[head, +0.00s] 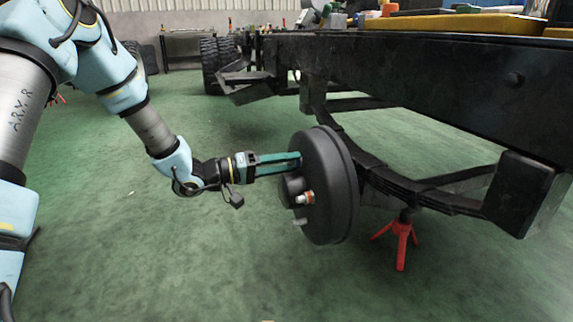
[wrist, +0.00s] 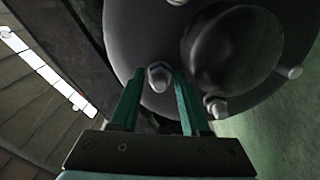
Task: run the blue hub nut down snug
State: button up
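The brake drum with its hub (head: 335,185) hangs at the axle end, its face toward my gripper. In the head view my gripper (head: 299,160) reaches level from the left, and its green fingertips are at the upper part of the hub face. In the wrist view a pale, bluish-grey nut (wrist: 158,77) on a stud sits between the two fingertips. A narrow gap shows on each side of it, so the fingers look open around it. Its blue colour is faint in the dim light. My fingers hide it in the head view. How far it is threaded cannot be told.
An orange nut (head: 309,197) sits on a lower stud, with a bare pale stud (head: 299,222) below. In the wrist view another stud (wrist: 217,107) is right of my fingers. The chassis rail (head: 430,80) runs above right; a red stand (head: 400,243) is underneath. Floor at left is clear.

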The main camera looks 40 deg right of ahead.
grip_shut()
jog(key=shift+m+p, duration=0.3)
jog(key=m+p, duration=0.2)
jog(key=m, duration=0.1)
jog(key=shift+r+p, duration=0.1)
jog(key=shift+p, duration=0.25)
jog(key=m+p, duration=0.1)
jog(key=m, duration=0.4)
jog(key=shift+p, duration=0.3)
jog(key=m, duration=0.6)
jog(key=shift+a+f, duration=0.1)
jog(key=shift+f, duration=0.15)
jog(key=m, duration=0.3)
jog(key=shift+w+m+b, duration=0.1)
jog(key=shift+m+b, duration=0.2)
jog(key=shift+m, duration=0.1)
jog(key=shift+m+b, duration=0.5)
jog(key=shift+m, duration=1.1)
